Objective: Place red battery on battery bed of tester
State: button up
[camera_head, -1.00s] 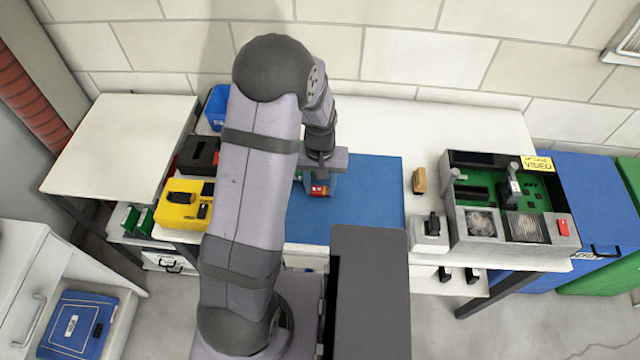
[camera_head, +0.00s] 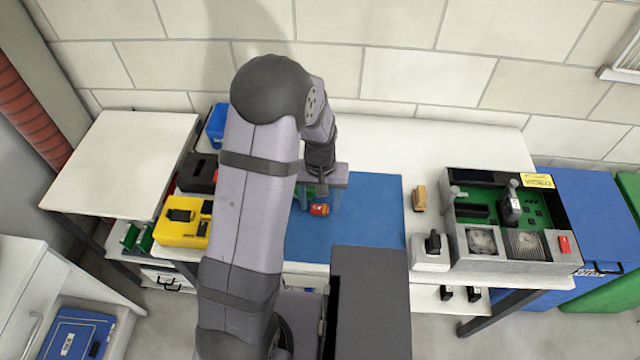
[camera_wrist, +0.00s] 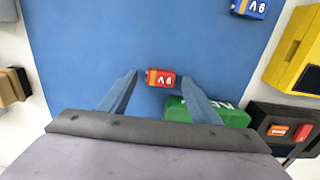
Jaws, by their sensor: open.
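In the wrist view my gripper (camera_wrist: 159,78) has one finger on each side of the red battery, with gaps between. A yellow device (camera_head: 183,221) and a black device (camera_head: 198,173) stand left of the mat; I cannot tell which is the tester. The black one shows orange and red parts in the wrist view (camera_wrist: 285,128).
A green block (camera_wrist: 178,110) lies close to one finger, partly hidden by it. A blue battery (camera_wrist: 250,8) lies at the mat's edge. The blue mat (camera_head: 375,225) is clear to the right. A grey open-topped unit (camera_head: 480,262) stands further right.

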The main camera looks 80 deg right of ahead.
aim_at(319, 208)
notch_tip(319, 208, up, 11)
jog(key=b, duration=0.1)
dwell(0.4)
jog(key=shift+w, duration=0.1)
